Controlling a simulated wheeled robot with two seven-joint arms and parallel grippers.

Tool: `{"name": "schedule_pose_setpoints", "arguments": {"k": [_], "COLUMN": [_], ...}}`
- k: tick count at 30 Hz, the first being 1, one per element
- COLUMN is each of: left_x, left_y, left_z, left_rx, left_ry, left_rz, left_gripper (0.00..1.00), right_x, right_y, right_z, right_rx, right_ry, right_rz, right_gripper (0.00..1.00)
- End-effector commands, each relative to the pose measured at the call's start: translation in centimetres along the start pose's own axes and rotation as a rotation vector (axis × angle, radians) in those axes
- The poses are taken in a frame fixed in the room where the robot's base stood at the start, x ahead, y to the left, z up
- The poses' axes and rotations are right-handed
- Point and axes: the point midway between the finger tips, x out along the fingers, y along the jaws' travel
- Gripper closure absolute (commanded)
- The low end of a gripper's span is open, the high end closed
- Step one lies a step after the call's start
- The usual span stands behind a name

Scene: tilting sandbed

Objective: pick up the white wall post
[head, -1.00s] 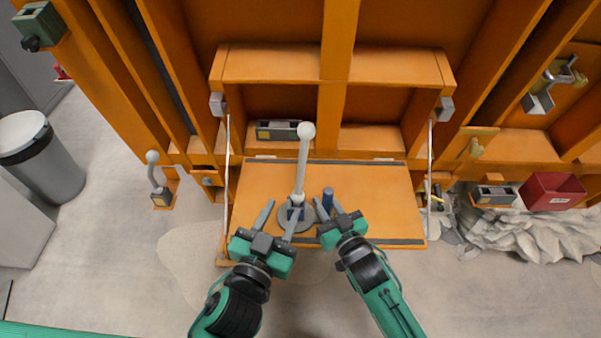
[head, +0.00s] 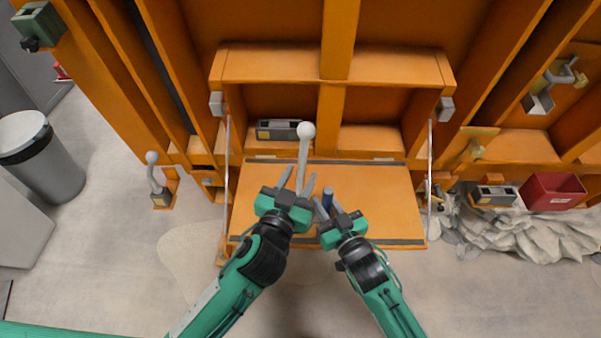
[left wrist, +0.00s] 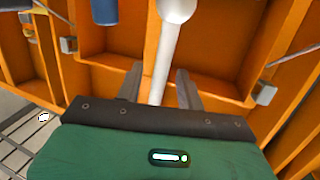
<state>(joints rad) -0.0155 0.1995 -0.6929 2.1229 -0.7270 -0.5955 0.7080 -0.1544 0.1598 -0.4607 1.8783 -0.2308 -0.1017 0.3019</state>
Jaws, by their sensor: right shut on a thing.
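The white wall post (head: 304,153) stands on the fold-down orange shelf, a slim pale rod with a ball on top. It also shows in the left wrist view (left wrist: 163,58), running between my left fingers. My left gripper (head: 298,180) is open around the post's lower part, with a gap visible beside the rod in the wrist view. The post's foot is hidden behind that gripper. My right gripper (head: 329,209) is shut on a short blue cylinder (head: 327,197) just right of the post. A blue cylinder end also shows in the left wrist view (left wrist: 104,11).
The orange shelf (head: 385,205) hangs from the orange wall frame by thin side stays. A grey box (head: 283,130) sits in the recess behind the post. A red box (head: 553,190) and rubble lie right.

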Motion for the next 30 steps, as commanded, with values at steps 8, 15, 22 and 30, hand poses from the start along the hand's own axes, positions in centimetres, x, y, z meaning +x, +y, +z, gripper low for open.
{"name": "schedule_pose_setpoints", "arguments": {"k": [8,15,22,30], "left_x": [1.0,1.0,1.0,1.0], "left_y": [0.0,0.0,0.0,-0.1], "left_z": [0.0,0.0,0.0,-1.3], "left_rx": [0.000,0.000,0.000,-0.003], "left_ry": [0.000,0.000,0.001,0.004], "left_rz": [0.000,0.000,0.000,-0.001], "left_gripper": [0.62,0.86,1.00,1.00], "right_x": [0.0,0.0,0.0,0.0], "right_y": [0.0,0.0,0.0,0.0], "right_z": [0.0,0.0,0.0,0.0], "right_rx": [0.000,0.000,0.000,0.000], "right_ry": [0.000,0.000,0.000,-0.001], "right_rz": [0.000,0.000,0.000,0.000], "right_gripper": [1.00,1.00,1.00,1.00]}}
